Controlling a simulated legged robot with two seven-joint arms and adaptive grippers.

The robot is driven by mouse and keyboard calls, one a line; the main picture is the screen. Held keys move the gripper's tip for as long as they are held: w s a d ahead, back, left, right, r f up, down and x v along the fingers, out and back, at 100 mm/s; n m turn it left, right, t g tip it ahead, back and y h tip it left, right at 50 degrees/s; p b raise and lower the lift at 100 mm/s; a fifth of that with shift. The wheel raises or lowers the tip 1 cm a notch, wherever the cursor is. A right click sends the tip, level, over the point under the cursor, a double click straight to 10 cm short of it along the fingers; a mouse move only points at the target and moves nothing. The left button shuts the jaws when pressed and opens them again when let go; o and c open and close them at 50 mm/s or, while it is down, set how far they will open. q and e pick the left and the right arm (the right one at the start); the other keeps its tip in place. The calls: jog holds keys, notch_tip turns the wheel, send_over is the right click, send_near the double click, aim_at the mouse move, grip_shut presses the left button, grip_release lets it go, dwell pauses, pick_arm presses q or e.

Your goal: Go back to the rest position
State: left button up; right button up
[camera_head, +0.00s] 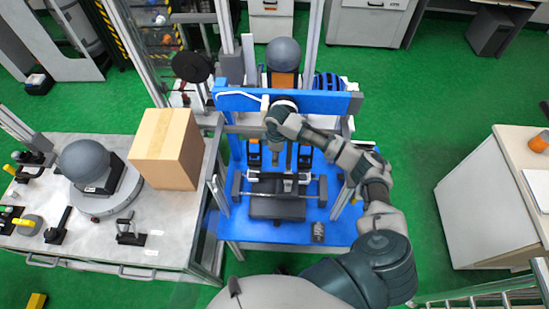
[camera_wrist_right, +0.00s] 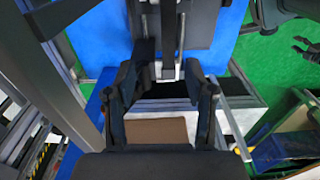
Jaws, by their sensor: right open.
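My right arm comes in from the lower right in the head view and reaches over the blue drop tower (camera_head: 228,100). My right gripper (camera_head: 279,150) points down over the tower's middle, above the dark carriage and plate (camera_head: 277,208) on the blue base. In the right wrist view my right gripper (camera_wrist_right: 163,88) has its two dark fingers spread, with nothing held between them. A brown surface (camera_wrist_right: 155,131) shows beyond the fingers; I cannot tell what it is. My left gripper is not seen in the head view.
A grey table (camera_head: 120,235) at left carries a cardboard box (camera_head: 167,148) and a grey dome (camera_head: 85,163) on a round plate. The tower's metal posts and blue crossbar stand close around my right arm. A white cabinet (camera_head: 485,205) stands at right. Green floor (camera_head: 432,130) lies open between.

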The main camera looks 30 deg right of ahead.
jog(key=s+a+f+m+t+y, duration=0.1)
jog(key=s+a+f, duration=0.3)
jog(key=s+a, duration=0.4)
jog(key=s+a+f+m+t+y, duration=0.1)
jog(key=s+a+f+m, duration=0.1)
jog(key=s+a+f, duration=0.45)
jog(key=s+d+r+m+t+h, duration=0.1)
jog(key=s+d+r+m, duration=0.15)
jog(key=s, duration=0.45)
jog(key=s+d+r+m+h, duration=0.1)
jog(key=s+d+m, duration=0.3)
jog(key=s, duration=0.3)
notch_tip(320, 180, down, 27)
jog(key=s, duration=0.3)
jog(key=s+d+f+g, duration=0.2)
jog(key=s+f, duration=1.3)
jog(key=s, duration=0.1)
jog(key=shift+s+d, duration=0.2)
jog(key=shift+s, duration=0.2)
